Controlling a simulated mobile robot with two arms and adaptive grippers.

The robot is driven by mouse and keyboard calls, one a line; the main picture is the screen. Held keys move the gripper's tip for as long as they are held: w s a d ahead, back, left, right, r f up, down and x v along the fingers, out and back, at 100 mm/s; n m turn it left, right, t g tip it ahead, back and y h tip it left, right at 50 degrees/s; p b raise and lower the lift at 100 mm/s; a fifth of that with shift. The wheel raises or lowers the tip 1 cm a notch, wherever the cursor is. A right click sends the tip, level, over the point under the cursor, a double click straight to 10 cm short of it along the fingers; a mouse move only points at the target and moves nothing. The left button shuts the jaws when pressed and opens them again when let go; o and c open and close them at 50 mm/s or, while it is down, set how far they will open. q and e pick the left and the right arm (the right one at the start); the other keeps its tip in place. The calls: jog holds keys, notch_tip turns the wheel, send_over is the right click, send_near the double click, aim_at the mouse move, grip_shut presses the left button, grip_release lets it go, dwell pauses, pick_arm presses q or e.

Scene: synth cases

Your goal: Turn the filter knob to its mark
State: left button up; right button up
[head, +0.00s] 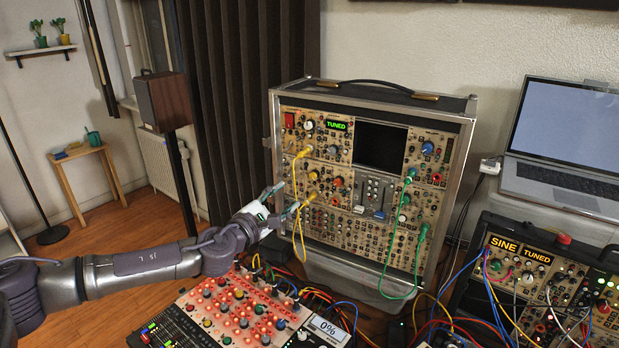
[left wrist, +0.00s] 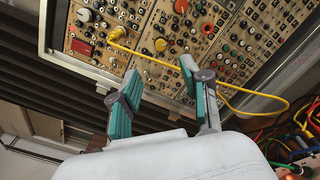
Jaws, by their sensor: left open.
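The upright synth case (head: 468,165) holds a tan panel with many knobs, and a small green display on it (head: 337,126) reads TUNED. No label that I can read shows which knob is the filter knob. My left gripper (head: 286,198) is at the lower left side of this case, open and empty. In the left wrist view its two teal fingers (left wrist: 158,72) stand apart in front of the panel. I cannot tell whether the fingers touch the panel. My right gripper is not in view.
Yellow cables (head: 296,180) hang close to my left fingers, and a green cable (head: 400,235) hangs further right. A red-lit panel (head: 240,315) with a 0% display (head: 328,329) stands in front. A right-hand rack (head: 545,275) reads SINE and TUNED. A laptop (head: 570,140) stands behind it.

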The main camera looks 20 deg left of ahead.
aim_at(312, 177)
pick_arm(q)
jog(key=x, duration=1.1)
jog(key=shift+w, duration=0.1)
grip_shut()
